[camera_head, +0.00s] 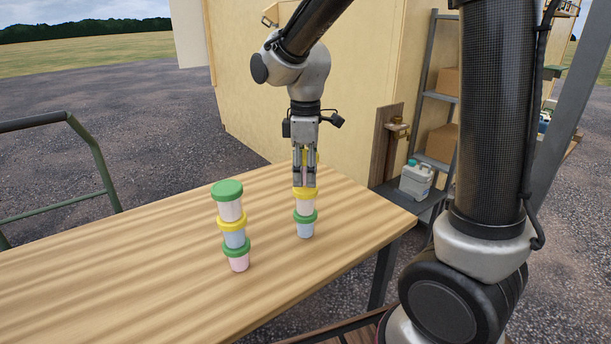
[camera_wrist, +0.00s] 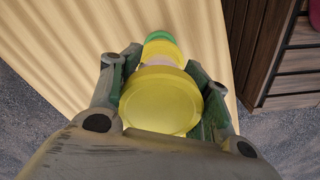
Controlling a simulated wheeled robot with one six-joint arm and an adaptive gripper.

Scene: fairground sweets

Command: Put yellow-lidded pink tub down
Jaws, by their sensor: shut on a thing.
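My gripper (camera_head: 304,180) points straight down over the right-hand stack, its fingers closed on the sides of the yellow-lidded pink tub (camera_head: 312,157). In the wrist view the tub's round yellow lid (camera_wrist: 161,100) sits between the two fingers. The fingers hide most of its body in the head view. Directly below it is a pale tub with a yellow lid (camera_head: 305,193), standing on a blue tub with a green lid (camera_head: 305,217). The held tub looks upright, at or just above the lower yellow lid; I cannot tell whether they touch.
A second stack (camera_head: 231,213) stands to the left on the wooden table (camera_head: 150,260), with green, yellow and green lids from the top. The table is otherwise clear. A grey shelf (camera_head: 440,155) with boxes and a white canister (camera_head: 416,181) stands behind the table's right end.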

